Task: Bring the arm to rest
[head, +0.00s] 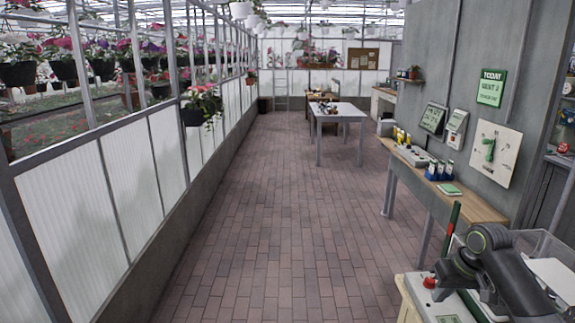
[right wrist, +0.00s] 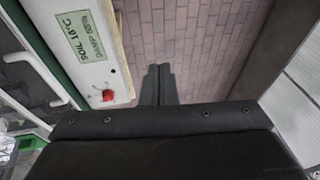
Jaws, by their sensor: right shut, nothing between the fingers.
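My right arm (head: 500,270) is folded at the lower right of the head view, over a white device with a red knob. In the right wrist view my right gripper (right wrist: 158,70) shows with its two dark fingers together and nothing between them. The fingertips point out over the brick floor, beside the white device (right wrist: 65,30). My left arm and left gripper do not show.
A wooden wall bench (head: 470,205) holds small items. The brick aisle (head: 270,220) is clear up to a table (head: 345,110).

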